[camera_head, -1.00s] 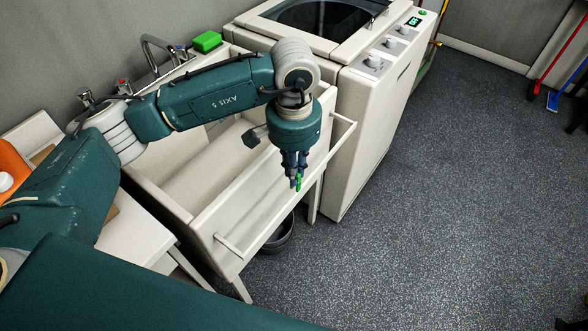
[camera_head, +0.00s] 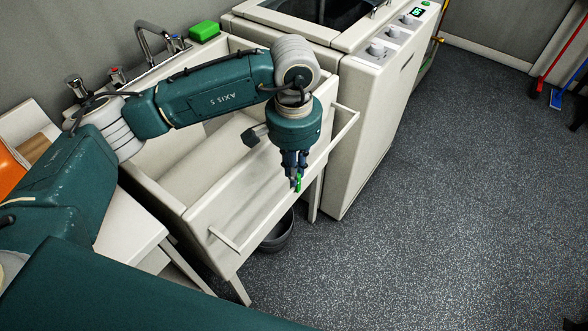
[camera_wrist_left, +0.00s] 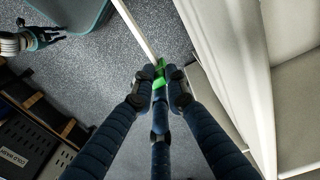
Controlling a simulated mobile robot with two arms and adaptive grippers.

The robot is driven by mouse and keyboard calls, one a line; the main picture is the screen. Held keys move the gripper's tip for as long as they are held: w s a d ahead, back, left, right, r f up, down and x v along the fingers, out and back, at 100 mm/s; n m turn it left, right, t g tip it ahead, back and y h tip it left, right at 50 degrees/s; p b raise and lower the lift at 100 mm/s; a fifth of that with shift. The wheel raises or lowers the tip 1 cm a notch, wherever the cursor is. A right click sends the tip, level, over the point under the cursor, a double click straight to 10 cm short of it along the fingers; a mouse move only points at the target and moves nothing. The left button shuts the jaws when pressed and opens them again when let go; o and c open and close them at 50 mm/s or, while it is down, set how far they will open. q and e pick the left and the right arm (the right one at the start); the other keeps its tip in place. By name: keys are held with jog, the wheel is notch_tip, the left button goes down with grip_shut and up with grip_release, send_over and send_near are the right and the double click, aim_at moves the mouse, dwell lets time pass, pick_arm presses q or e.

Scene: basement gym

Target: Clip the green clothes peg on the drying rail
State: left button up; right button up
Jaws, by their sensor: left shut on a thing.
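The green clothes peg (camera_head: 299,183) is held in the fingertips of my left gripper (camera_head: 294,180), which points down in front of the sink. In the left wrist view the peg (camera_wrist_left: 159,78) shows between the closed fingers (camera_wrist_left: 160,86). The drying rail (camera_head: 335,140) is a thin pale bar along the sink's front. In the head view the peg overlaps the rail's line near its middle. In the left wrist view the rail (camera_wrist_left: 136,30) runs to the peg's tip. I cannot tell whether the peg's jaws are around the rail.
The pale sink (camera_head: 192,208) stands behind the rail, with a tap (camera_head: 150,35) and a green block (camera_head: 204,31) at its back. A washing machine (camera_head: 365,130) stands to its right. A dark bucket (camera_head: 278,236) is underneath.

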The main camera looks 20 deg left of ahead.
pick_arm(q)
jog(key=shift+f, duration=0.25)
jog(key=o, duration=0.8)
notch_tip(320, 180, up, 12)
jog(key=shift+r, duration=0.1)
dwell(0.5)
